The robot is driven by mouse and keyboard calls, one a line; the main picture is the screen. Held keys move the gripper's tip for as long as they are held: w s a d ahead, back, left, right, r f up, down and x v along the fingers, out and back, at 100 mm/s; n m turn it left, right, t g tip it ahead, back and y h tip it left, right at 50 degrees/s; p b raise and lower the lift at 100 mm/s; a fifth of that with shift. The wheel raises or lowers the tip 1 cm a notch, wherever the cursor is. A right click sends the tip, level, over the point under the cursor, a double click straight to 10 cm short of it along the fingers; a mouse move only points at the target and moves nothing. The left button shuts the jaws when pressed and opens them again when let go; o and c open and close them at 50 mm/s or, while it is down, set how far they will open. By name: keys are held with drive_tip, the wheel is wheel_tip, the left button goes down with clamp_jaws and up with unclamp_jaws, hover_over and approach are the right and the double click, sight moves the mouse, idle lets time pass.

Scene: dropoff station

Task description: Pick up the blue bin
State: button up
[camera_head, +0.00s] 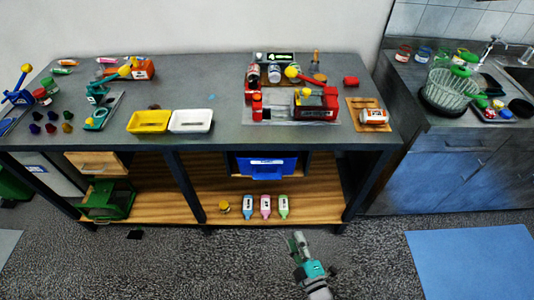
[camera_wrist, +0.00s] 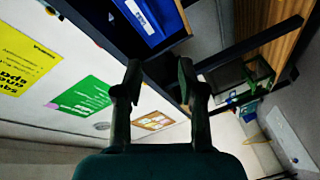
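The blue bin (camera_head: 267,166) hangs or sits just under the tabletop, above the lower shelf, in the head view. It has a white label on its front. In the wrist view the blue bin (camera_wrist: 150,18) shows at the top, tilted, in its dark-framed opening. My gripper (camera_head: 297,241) is in front of the table, low and to the right of the bin, apart from it. In the wrist view its two fingers (camera_wrist: 158,80) stand apart with nothing between them.
The lower shelf (camera_head: 310,195) holds several bottles (camera_head: 265,207) below the bin. Dark table legs (camera_head: 187,187) stand on either side. The tabletop (camera_head: 215,85) carries trays and tools. A blue mat (camera_head: 470,262) lies at right. The floor (camera_head: 180,265) in front is mostly clear.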

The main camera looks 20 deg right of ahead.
sight(271, 174)
drive_tip(key=w+n, duration=0.2)
drive_tip(key=w, duration=0.6)
drive_tip(key=w+n, duration=0.2)
drive_tip(key=w, duration=0.7)
drive_tip(key=w+n, duration=0.1)
drive_tip(key=w, duration=0.8)
drive_tip(key=shift+w+d+n+t, duration=0.1)
drive_tip(key=shift+d+n+t, duration=0.3)
drive_tip(key=shift+w, duration=0.5)
clamp_jaws()
